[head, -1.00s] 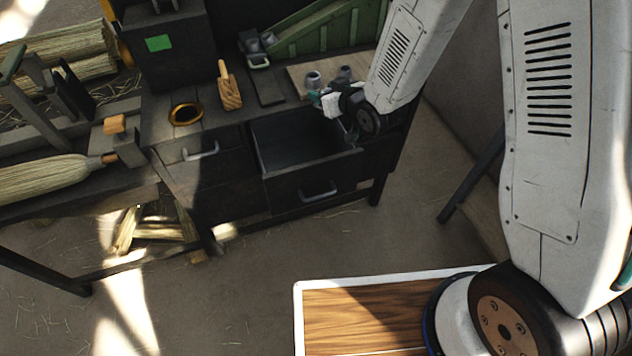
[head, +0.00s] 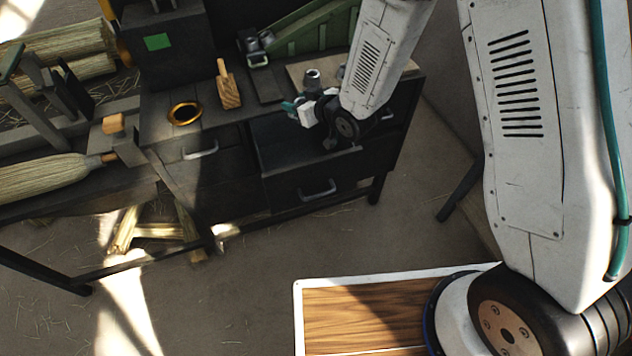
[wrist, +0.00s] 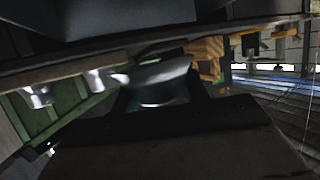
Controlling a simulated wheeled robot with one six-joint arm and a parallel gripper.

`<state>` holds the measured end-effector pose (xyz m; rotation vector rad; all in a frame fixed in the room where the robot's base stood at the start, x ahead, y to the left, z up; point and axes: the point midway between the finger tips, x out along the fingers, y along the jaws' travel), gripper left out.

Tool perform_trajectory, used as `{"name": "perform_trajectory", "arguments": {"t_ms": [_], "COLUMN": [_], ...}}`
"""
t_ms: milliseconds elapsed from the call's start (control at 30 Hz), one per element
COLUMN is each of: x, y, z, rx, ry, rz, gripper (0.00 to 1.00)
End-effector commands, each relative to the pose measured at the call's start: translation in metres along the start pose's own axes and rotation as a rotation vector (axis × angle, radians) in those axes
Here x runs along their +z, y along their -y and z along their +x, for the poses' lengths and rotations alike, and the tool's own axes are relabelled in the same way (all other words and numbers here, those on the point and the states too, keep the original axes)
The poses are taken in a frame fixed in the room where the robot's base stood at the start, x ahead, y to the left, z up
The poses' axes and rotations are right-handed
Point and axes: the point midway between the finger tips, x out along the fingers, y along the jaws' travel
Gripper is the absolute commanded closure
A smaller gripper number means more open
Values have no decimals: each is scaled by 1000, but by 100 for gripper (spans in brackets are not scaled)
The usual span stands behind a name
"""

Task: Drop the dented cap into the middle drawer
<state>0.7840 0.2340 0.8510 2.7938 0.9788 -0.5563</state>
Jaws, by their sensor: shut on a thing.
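The middle drawer (head: 315,188) of the dark bench is pulled open and its dark inside shows. My gripper (head: 300,110) is over the open drawer, near its back left part, at about the height of the bench top. It is shut on the dented cap (wrist: 155,80), a silvery metal piece with a flared lip in the middle of the wrist view. My gripper's dark body fills the lower part of that view. In the head view the cap cannot be told apart from the gripper.
Another metal cap (head: 312,78) stands on a board on the bench. A brass ring (head: 185,113), a wooden block with a handle (head: 229,92) and a green rack (head: 320,32) are also there. The left drawer (head: 200,152) looks shut.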

Motion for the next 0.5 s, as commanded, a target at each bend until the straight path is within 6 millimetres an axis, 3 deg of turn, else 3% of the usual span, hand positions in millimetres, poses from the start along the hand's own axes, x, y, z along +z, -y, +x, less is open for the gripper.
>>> {"name": "perform_trajectory", "arguments": {"t_ms": [233, 267, 333, 500], "x": [1, 1, 1, 1], "y": [0, 0, 0, 0], "z": [0, 0, 0, 0], "rx": [0, 0, 0, 0], "ry": [-1, -1, 0, 0], "rz": [0, 0, 0, 0], "gripper": [80, 50, 30, 30]}}
